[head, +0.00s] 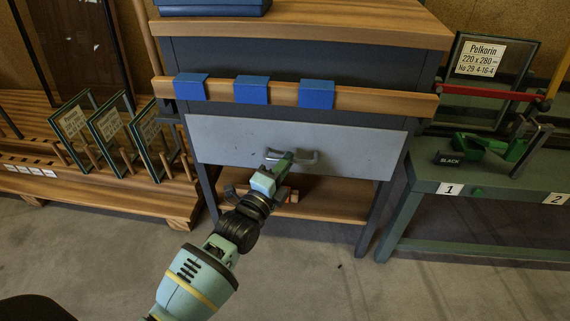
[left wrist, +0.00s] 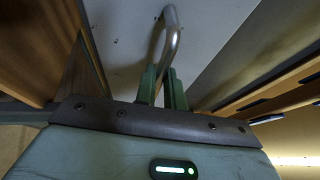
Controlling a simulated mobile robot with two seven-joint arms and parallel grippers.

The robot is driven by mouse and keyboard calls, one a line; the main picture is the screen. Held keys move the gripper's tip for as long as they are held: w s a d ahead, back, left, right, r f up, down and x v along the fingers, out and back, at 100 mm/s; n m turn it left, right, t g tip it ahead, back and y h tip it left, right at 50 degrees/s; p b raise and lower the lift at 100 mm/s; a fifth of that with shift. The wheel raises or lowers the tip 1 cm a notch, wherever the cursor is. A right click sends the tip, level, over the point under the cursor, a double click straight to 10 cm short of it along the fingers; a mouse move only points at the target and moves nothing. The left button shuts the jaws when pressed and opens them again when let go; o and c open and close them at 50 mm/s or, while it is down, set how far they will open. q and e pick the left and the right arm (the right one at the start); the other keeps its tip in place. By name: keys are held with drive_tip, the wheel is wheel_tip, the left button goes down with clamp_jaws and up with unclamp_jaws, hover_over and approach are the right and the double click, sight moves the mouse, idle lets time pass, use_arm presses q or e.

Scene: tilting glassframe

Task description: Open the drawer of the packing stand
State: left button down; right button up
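The packing stand is a dark grey frame with a wooden top (head: 330,28). Its drawer (head: 355,150) has a plain light grey front, and I see no clear gap around it. A metal bar handle (head: 309,156) sits mid-front. My left gripper (head: 286,160) is at the left part of this handle. In the left wrist view the handle (left wrist: 173,40) curves down between the two green fingers (left wrist: 163,88). They stand close on either side of the bar and look shut on it; the exact contact is partly hidden. My right gripper is not in view.
A wooden rail with blue pads (head: 251,90) runs above the drawer. A wooden shelf (head: 335,203) is below. Framed glass panes (head: 110,125) stand in a rack at left. A green bench (head: 440,178) with a clamp stands close at right. The floor in front is clear.

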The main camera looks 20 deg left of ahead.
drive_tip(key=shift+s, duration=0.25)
use_arm(q)
drive_tip(key=shift+s, duration=0.1)
